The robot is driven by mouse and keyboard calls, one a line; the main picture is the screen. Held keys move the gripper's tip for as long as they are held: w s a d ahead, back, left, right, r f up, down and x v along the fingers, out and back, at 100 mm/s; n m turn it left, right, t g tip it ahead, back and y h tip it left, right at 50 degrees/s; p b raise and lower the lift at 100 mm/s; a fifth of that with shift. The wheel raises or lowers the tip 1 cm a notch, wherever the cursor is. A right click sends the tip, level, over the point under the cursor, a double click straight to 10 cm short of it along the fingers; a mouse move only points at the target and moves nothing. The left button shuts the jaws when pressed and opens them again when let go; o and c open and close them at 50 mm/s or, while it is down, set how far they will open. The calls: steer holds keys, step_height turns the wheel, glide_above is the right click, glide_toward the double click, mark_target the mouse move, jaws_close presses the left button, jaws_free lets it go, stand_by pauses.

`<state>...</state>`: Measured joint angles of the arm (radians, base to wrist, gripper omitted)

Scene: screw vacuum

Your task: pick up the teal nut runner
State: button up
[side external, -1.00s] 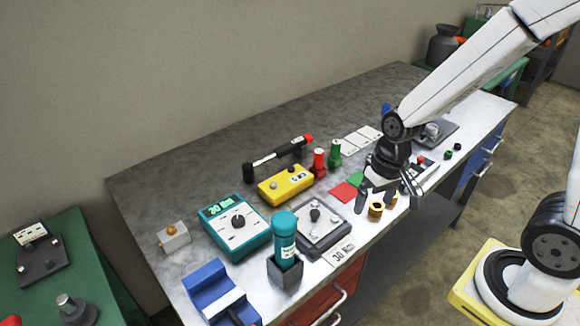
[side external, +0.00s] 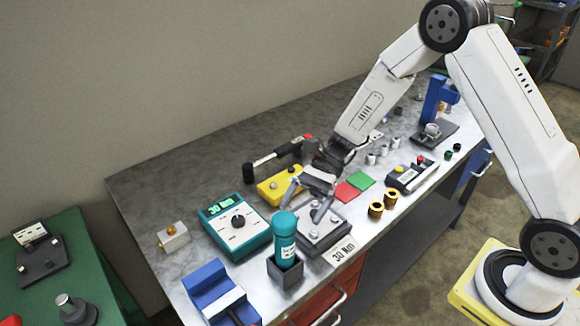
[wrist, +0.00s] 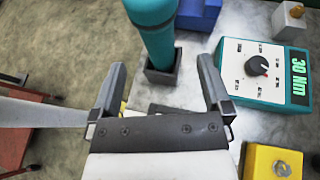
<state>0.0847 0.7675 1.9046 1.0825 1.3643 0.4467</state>
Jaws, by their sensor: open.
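The teal nut runner (side external: 284,238) stands upright in a small dark grey square holder (side external: 286,274) near the front edge of the bench. In the wrist view the nut runner (wrist: 155,28) is at the top centre, with its lower end in the holder (wrist: 164,68). My gripper (side external: 303,203) is above the grey fixture plate (side external: 325,234), behind and right of the nut runner. Its two fingers (wrist: 162,72) are spread with nothing between them. The gripper is apart from the nut runner, which lies beyond the fingertips.
A teal 30 Nm dial box (side external: 232,228) stands left of the holder. A blue block (side external: 212,285) is at the front left, a yellow box (side external: 275,188) behind. Brass rings (side external: 383,203) and red and green pads (side external: 347,192) lie to the right.

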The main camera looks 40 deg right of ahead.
mark_target(284, 240)
steer(key=shift+s+x, duration=0.1)
steer(key=shift+x, duration=1.85)
steer(key=shift+s+x, duration=0.15)
steer(key=shift+x, duration=1.8)
steer(key=shift+d, duration=0.1)
